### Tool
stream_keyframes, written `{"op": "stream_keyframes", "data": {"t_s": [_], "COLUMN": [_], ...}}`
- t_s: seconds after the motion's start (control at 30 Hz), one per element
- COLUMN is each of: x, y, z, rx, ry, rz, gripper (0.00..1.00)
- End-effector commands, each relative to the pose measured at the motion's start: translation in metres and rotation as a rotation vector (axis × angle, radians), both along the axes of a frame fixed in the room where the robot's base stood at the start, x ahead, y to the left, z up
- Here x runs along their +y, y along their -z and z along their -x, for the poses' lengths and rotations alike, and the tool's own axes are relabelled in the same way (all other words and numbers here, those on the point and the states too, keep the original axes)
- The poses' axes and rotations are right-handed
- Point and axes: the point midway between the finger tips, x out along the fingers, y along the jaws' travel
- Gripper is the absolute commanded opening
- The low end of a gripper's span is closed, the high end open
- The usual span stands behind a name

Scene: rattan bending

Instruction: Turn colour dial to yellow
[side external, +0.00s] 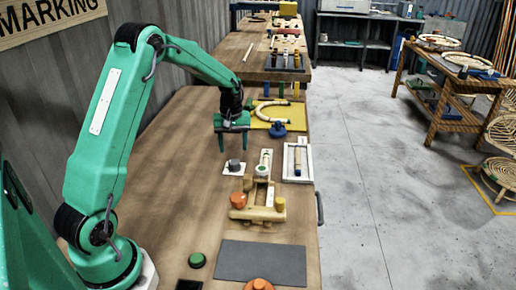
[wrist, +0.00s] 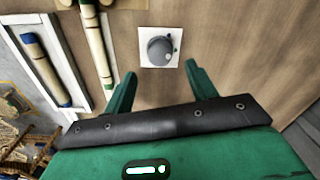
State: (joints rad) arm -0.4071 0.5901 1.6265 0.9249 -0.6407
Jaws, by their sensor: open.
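The dial is a grey round knob (side external: 234,165) on a small white square plate (side external: 228,171) on the wooden bench. In the wrist view the grey knob (wrist: 160,50) sits on its white plate (wrist: 146,62), ahead of and between my fingers. My gripper (side external: 233,150) is open and empty, pointing down above and beyond the dial. Its two green fingers also show in the wrist view (wrist: 162,82), apart from the knob.
A wooden jig (side external: 257,214) with orange and yellow knobs stands in front of the dial. A white tray (side external: 287,177) with a rod lies to its right. A yellow mat (side external: 262,125) with a curved rattan piece and a blue knob (side external: 277,130) lies behind. Bench left of the dial is clear.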

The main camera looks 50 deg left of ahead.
Motion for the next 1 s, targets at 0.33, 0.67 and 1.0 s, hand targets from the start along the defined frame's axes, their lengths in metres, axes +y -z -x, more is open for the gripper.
{"op": "stream_keyframes", "data": {"t_s": [0.33, 0.67, 1.0], "x": [0.0, 0.0, 0.0], "y": [0.043, 0.061, 0.061], "z": [0.001, 0.0, 0.0], "rx": [0.003, 0.001, 0.0], "ry": [0.001, 0.001, 0.001], "rz": [0.002, 0.0, 0.0], "gripper": [0.57, 0.57, 0.35]}}
